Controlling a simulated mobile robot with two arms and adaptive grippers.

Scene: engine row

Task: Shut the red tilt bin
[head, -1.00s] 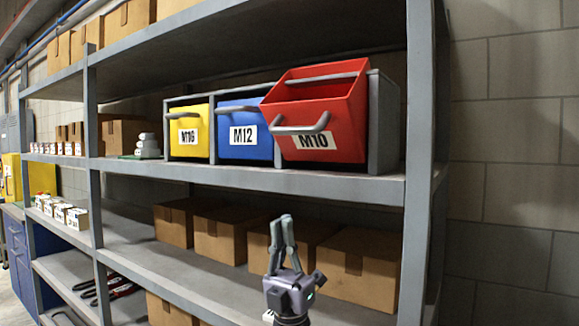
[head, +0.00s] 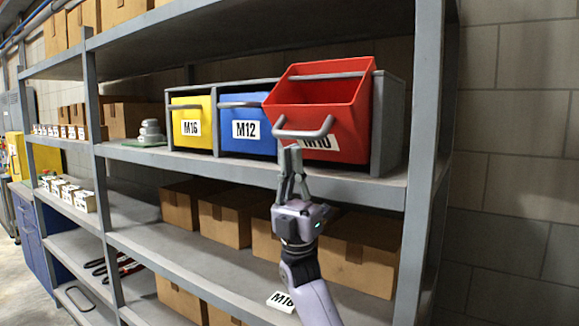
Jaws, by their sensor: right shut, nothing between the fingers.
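The red tilt bin (head: 345,125), labelled M10, stands at the right end of a row of three bins on the shelf. It is tilted forward with its open top showing, and a grey handle (head: 303,130) crosses its front. My right gripper (head: 289,148) points up just below the handle, in front of the shelf edge. Its fingers are shut and empty, and they cover part of the label. I cannot tell whether the fingertips touch the bin. My left gripper is not in view.
The blue M12 bin (head: 245,130) and yellow M16 bin (head: 191,127) stand upright left of the red bin. A grey shelf post (head: 424,150) rises to its right. Cardboard boxes (head: 224,218) fill the shelf below. A loose M10 label (head: 281,301) shows low down.

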